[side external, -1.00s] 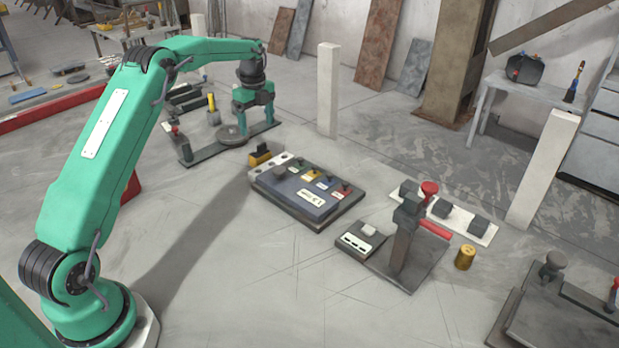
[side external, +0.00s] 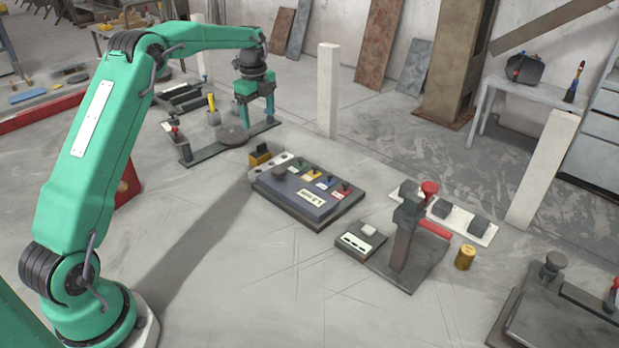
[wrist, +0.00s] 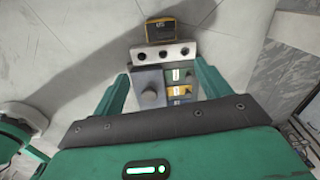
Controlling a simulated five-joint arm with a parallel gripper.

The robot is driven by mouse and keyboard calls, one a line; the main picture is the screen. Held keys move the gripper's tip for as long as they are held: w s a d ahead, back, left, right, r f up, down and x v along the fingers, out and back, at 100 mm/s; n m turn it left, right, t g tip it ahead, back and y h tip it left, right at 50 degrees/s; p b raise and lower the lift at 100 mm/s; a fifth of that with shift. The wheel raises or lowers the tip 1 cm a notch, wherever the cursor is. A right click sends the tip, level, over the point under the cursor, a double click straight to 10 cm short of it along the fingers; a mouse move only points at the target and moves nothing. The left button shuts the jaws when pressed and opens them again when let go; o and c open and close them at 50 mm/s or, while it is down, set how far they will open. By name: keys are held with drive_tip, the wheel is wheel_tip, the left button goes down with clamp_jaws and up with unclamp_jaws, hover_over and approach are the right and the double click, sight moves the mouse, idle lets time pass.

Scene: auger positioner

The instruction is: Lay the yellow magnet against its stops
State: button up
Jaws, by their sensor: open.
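My gripper (side external: 257,118) is open and empty, pointing down in the air behind the far left end of the dark panel (side external: 296,208). In the wrist view its two fingers (wrist: 163,78) stand apart, with part of the panel showing between them. A yellow-and-black block (side external: 260,157) sits by the panel's left end. It also shows in the wrist view (wrist: 160,29), past a pale bar with three holes. A small yellow piece (side external: 311,174) with a dark knob lies on the panel among other coloured ones. I cannot tell which yellow thing is the magnet, nor see stops clearly.
A pale post (side external: 327,92) stands close right of my gripper. A dark base with a round disc (side external: 231,136) lies below and left. A fixture with an upright block (side external: 402,240) and a brass cylinder (side external: 465,257) stand right. The front floor is clear.

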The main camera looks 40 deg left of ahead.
drive_tip(key=s+d+r+n+t, duration=0.3)
drive_tip(key=s+d+r+n, duration=0.5)
drive_tip(key=s+d+r, duration=0.6)
drive_tip(key=s+d+f+n+t, duration=0.1)
drive_tip(key=s+d+f+n, duration=0.1)
drive_tip(key=s, duration=0.7)
drive_tip(key=s+d+f+n+t, duration=0.1)
drive_tip(key=s+d+f+n, duration=0.2)
drive_tip(key=s, duration=0.7)
drive_tip(key=d+n, duration=0.2)
drive_tip(key=n, duration=0.1)
drive_tip(key=shift+d+n, duration=0.2)
drive_tip(key=shift+n, duration=0.1)
drive_tip(key=shift+s+f, duration=0.1)
